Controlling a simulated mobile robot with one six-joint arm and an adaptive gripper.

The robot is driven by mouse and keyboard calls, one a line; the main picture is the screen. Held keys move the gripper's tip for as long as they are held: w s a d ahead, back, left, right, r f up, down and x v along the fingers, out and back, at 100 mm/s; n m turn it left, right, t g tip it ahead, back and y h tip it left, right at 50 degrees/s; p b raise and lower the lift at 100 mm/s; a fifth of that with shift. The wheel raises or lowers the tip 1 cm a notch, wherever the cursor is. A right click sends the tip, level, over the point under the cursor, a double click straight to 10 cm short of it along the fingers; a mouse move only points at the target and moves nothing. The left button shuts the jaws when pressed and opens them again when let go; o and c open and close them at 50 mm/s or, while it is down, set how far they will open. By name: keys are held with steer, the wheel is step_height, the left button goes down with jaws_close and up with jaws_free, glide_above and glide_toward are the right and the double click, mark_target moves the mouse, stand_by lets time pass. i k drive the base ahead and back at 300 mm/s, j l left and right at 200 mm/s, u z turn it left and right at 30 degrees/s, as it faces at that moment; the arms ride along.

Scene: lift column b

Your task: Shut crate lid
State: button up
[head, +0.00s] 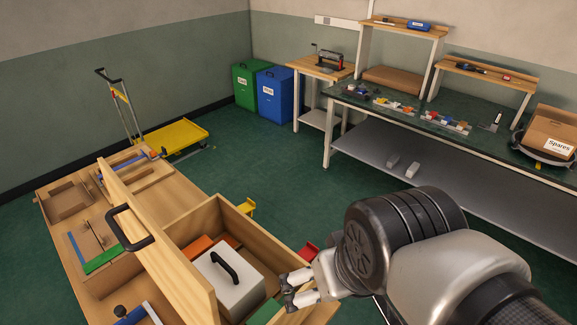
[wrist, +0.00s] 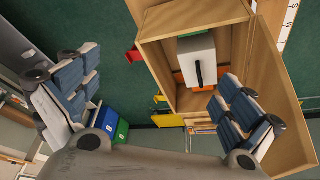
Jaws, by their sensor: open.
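The wooden crate (head: 236,220) stands on the bench at the front, its top uncovered. Its wooden lid (head: 160,250) stands steeply upright along the crate's left side, with a black handle (head: 127,228) on its left face. In the wrist view the crate (wrist: 153,65) is in the middle and the lid (wrist: 278,95) is at the right. Inside is a white box (head: 226,284) with a black handle, with orange pieces beside it. My gripper (head: 287,291) is open and empty at the crate's right side, apart from the lid. It also shows in the wrist view (wrist: 158,80).
The wooden bench top (head: 60,184) left of the lid holds a tray, a green strip and tools. A yellow cart (head: 176,135), green bin (head: 247,85) and blue bin (head: 277,94) stand behind. A long worktable (head: 390,110) is at the right; green floor lies between.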

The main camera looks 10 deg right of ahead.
mark_target(192, 295)
steer(key=u, duration=0.4)
steer(key=j+u, duration=0.15)
steer(key=u, duration=0.6)
steer(key=i, duration=0.05)
